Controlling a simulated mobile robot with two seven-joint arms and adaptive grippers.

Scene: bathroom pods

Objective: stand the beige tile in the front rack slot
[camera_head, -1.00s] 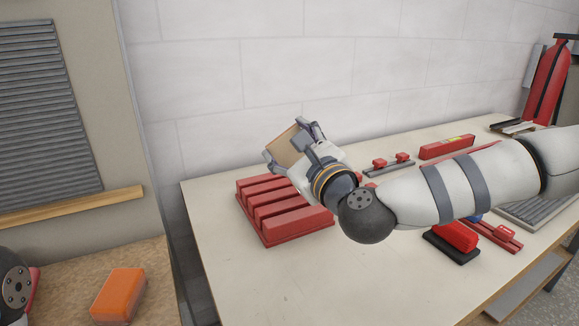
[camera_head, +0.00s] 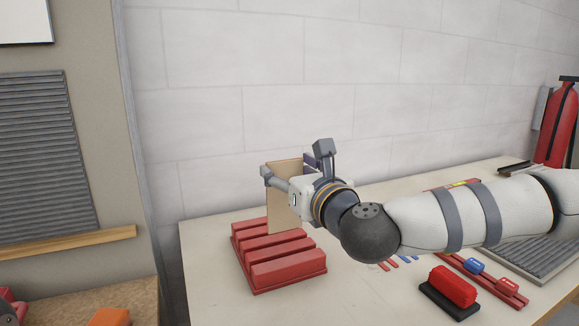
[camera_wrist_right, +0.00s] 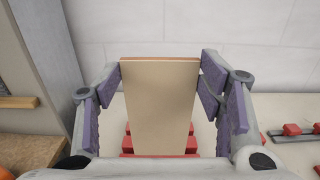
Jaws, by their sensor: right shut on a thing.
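The beige tile (camera_head: 283,205) is held upright by my right gripper (camera_head: 292,172), above the red slotted rack. The right wrist view shows the tile (camera_wrist_right: 160,105) between the two finger pads (camera_wrist_right: 172,85), its broad face toward the camera. The red rack (camera_head: 288,272) has several parallel bars with slots between them and stands at the left end of the table. The tile's lower edge is close to the rack bars; I cannot tell whether it is in a slot or above one. The wrist view shows rack bars (camera_wrist_right: 192,147) behind the tile. My left gripper is not in view.
A red block on a black base (camera_head: 452,287) and a red rail with a blue piece (camera_head: 478,266) lie to the right. A grey ribbed mat (camera_head: 530,250) is farther right. An orange block (camera_head: 110,317) sits on the left bench.

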